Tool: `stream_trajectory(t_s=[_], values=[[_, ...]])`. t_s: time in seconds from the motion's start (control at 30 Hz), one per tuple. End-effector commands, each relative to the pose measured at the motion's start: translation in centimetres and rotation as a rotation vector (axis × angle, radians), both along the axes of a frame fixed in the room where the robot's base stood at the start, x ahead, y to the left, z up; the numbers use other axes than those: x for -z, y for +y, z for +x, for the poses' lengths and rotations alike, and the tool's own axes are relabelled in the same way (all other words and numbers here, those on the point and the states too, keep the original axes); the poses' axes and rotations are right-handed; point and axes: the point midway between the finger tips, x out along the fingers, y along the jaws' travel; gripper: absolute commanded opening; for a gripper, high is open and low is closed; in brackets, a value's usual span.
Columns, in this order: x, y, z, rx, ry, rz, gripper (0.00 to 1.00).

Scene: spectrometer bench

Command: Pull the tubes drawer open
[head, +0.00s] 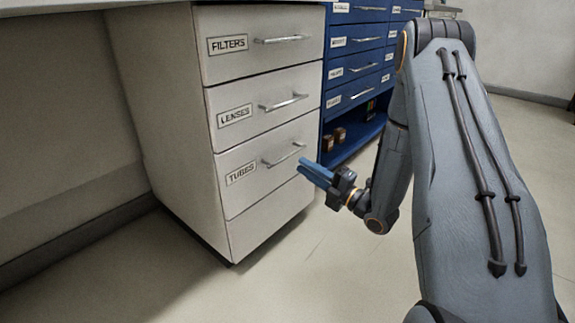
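The tubes drawer (240,190) is the third front down on the white cabinet, labelled TUBES, and looks closed, flush with the fronts around it. Its silver bar handle (284,155) runs across its upper right part. My gripper (303,168) is close to the handle, just below its right end in the picture, with its blue fingers pointing toward the drawer front. I cannot tell whether the fingers touch the handle or the drawer. The gap between the fingertips is too small to judge.
The LENSES drawer (240,115) and FILTERS drawer (232,45) are above, both closed with bar handles. An unlabelled front (262,228) is below. A blue cabinet (354,68) with an open shelf holding small jars stands behind at right. The floor (310,270) in front is clear.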

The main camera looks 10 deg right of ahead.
Motion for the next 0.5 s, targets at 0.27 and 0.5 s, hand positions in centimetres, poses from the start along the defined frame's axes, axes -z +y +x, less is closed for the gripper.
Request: stream_trajectory(t_s=[0.27, 0.5], values=[[-0.5, 1.9, 2.6, -0.004, -0.011, 0.000, 0.17], [-1.2, 3.8, 5.2, -0.003, -0.008, -0.001, 0.17]])
